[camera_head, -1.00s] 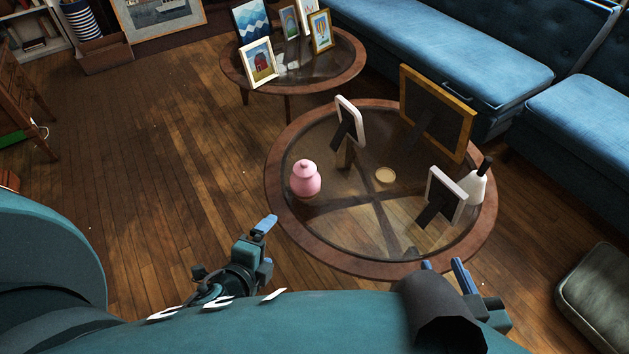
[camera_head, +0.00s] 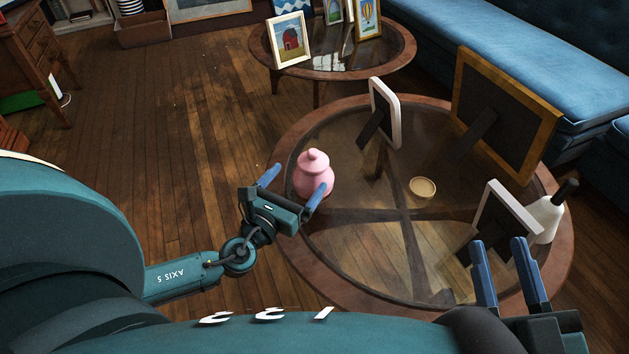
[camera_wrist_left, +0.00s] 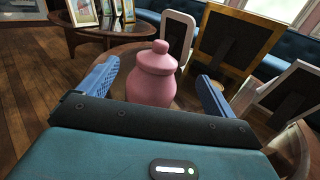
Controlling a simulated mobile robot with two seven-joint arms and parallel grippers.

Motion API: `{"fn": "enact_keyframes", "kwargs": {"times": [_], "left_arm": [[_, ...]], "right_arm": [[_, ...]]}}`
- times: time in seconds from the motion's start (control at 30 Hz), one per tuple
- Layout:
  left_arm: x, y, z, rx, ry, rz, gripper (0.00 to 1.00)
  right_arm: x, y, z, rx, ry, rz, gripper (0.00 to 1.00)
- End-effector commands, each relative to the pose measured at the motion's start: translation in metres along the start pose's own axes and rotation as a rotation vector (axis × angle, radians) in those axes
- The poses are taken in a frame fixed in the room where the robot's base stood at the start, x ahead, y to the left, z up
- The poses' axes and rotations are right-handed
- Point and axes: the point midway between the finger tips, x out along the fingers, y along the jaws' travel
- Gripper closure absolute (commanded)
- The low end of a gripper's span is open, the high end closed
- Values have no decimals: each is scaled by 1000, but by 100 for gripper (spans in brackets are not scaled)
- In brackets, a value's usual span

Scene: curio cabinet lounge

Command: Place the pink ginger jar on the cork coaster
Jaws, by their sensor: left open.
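The pink ginger jar (camera_head: 313,174) stands upright with its lid on, near the left edge of the round glass-topped table (camera_head: 291,247). My left gripper (camera_head: 295,185) is open at the jar's near side. In the left wrist view the jar (camera_wrist_left: 154,80) shows between the two blue fingers (camera_wrist_left: 158,88), with room on both sides. The cork coaster (camera_head: 422,188) is a small round tan disc with a rim, lying bare on the glass to the right of the jar. My right gripper (camera_head: 508,273) is at the table's near right edge, its fingers apart with nothing visible between them.
A white-edged frame (camera_head: 384,112) stands behind, between jar and coaster. A large gold frame (camera_head: 504,113) stands at the back right. Another white frame (camera_head: 500,220) and a white bottle (camera_head: 545,217) stand at the right. The glass between jar and coaster looks clear.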

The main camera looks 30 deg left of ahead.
Motion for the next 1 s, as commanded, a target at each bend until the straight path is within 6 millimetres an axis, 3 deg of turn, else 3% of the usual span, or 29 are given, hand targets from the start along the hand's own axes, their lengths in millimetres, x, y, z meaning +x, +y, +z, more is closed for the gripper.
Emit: {"fn": "enact_keyframes", "kwargs": {"times": [0.1, 0.37, 0.63, 0.93, 1.0], "left_arm": [[21, 0, -1, -3, -2, 1, 9], [41, 0, -1, -3, 0, 0, 9], [79, 2, -1, -5, 0, 0, 9], [84, 2, -1, -5, 3, -1, 9], [84, 2, -1, -5, 3, -1, 14]], "right_arm": [[2, 1, -2, -12, 21, -3, 64], [4, 3, -4, -32, 50, -5, 64], [10, 8, -16, -82, 135, -11, 64], [12, 9, -21, -95, 152, -14, 64], [12, 9, -21, -95, 152, -14, 64]]}}
